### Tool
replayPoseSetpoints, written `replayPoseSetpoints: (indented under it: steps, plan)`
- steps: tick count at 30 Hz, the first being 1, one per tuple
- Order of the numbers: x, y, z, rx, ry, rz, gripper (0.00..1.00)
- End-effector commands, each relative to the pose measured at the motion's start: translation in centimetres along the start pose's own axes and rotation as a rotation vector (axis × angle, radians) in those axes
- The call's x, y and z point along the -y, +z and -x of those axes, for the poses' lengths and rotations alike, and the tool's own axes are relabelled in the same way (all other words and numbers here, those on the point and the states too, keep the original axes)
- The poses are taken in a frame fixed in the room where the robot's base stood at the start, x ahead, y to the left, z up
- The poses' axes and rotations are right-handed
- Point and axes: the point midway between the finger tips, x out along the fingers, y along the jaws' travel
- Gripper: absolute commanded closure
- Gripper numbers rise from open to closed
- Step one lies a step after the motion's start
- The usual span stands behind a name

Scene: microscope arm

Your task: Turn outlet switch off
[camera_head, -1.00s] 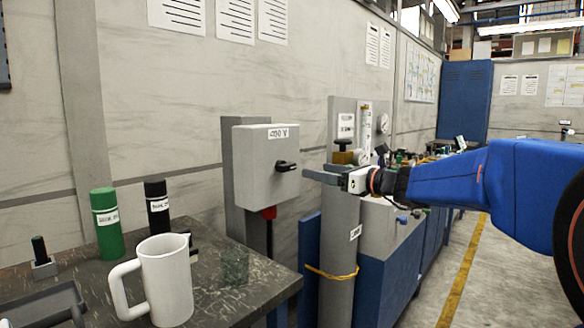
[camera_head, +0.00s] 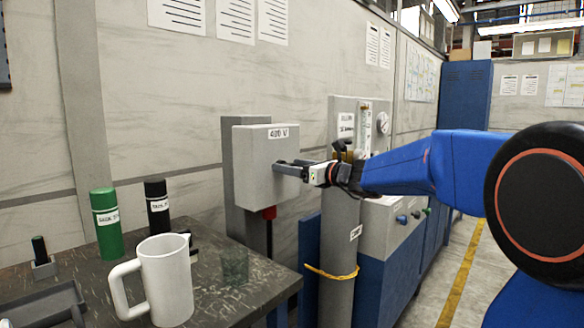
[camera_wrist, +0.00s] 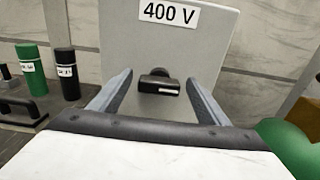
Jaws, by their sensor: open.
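The outlet box (camera_head: 262,185) is a grey box labelled 400 V, fixed to a grey post at the wall. Its black switch knob (camera_wrist: 160,83) shows in the wrist view on the box's front face, its handle lying roughly level. My gripper (camera_head: 284,168) is at the box front and hides the knob in the head view. In the wrist view my gripper (camera_wrist: 160,88) is open, one finger on each side of the knob, with visible gaps. I cannot tell whether the fingertips touch the box.
A white mug (camera_head: 166,280), a green bottle (camera_head: 107,225) and a black bottle (camera_head: 157,208) stand on the dark workbench (camera_head: 225,300) at lower left. A grey gas cylinder (camera_head: 340,240) with a yellow strap stands right of the box, below my arm.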

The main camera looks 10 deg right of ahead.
Motion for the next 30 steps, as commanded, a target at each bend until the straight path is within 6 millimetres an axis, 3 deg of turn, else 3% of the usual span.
replayPoseSetpoints:
  steps: [5,10,20,30]
  plan:
    - [0.0,0.02,0.02,0.0,0.0,0.0,0.3]
    - [0.0,0.02,0.03,0.0,0.0,0.0,0.71]
    - [-0.03,0.02,0.04,0.0,0.0,0.029,0.72]
    - [-0.23,0.01,0.04,0.001,0.0,0.234,0.72]
